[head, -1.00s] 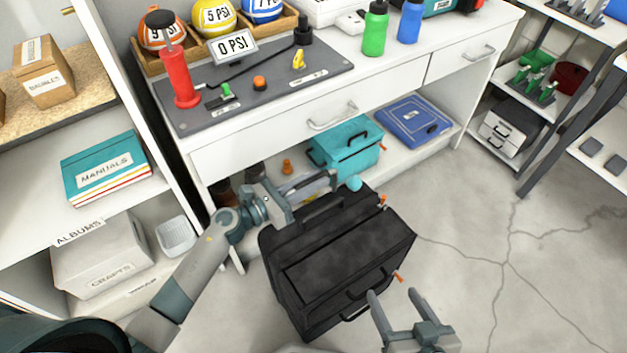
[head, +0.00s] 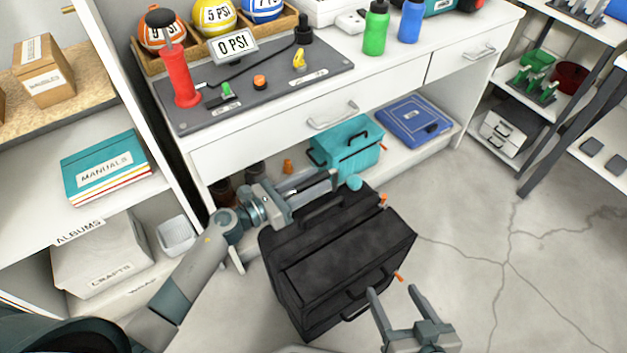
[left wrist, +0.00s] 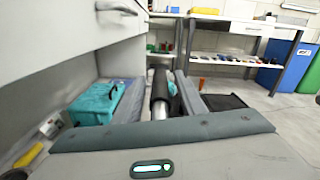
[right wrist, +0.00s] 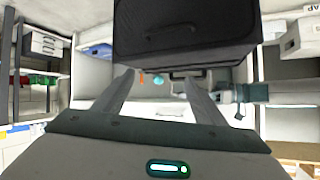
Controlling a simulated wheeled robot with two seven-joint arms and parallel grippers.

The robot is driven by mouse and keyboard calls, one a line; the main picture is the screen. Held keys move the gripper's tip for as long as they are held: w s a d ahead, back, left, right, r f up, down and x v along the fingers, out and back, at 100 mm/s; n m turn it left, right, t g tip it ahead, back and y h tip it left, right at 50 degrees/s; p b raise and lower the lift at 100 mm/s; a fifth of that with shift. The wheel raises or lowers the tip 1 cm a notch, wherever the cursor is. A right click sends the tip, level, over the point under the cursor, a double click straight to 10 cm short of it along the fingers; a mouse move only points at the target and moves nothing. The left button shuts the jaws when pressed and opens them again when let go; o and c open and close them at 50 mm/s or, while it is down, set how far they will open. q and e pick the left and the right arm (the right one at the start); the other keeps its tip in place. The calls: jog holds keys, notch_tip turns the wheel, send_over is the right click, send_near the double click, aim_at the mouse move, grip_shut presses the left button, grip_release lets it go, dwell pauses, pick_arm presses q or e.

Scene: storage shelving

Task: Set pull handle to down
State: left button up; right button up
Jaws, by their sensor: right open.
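A black suitcase (head: 345,255) stands on the floor in front of the desk, with black carry handles on its top (head: 322,207) and side (head: 362,285). My left gripper (head: 333,182) is just above its rear top edge. In the left wrist view a black bar with a silver tube (left wrist: 160,92), likely the pull handle, stands between the left fingers; whether they touch it is unclear. My right gripper (head: 395,292) is open and empty at the suitcase's front right. The suitcase (right wrist: 180,35) is ahead of it in the right wrist view.
A teal toolbox (head: 345,148) and a blue case (head: 415,120) lie on the low shelf behind the suitcase. A small teal ball (head: 354,183) shows beside the left fingertips. A shelving unit with a crafts box (head: 100,255) stands left. The floor at right is clear.

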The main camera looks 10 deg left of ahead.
pick_arm(q)
jog(key=b+v, duration=0.1)
jog(key=v, duration=1.6)
jog(key=shift+r, duration=0.1)
pick_arm(e)
jog(key=r+t, duration=0.1)
jog(key=w+a+r, duration=0.1)
jog(key=r+t, duration=0.1)
jog(key=r, duration=0.1)
jog(key=shift+w+a+t+y, duration=0.2)
jog(key=shift+w+t+y, duration=0.1)
jog(key=shift+w+y, duration=0.1)
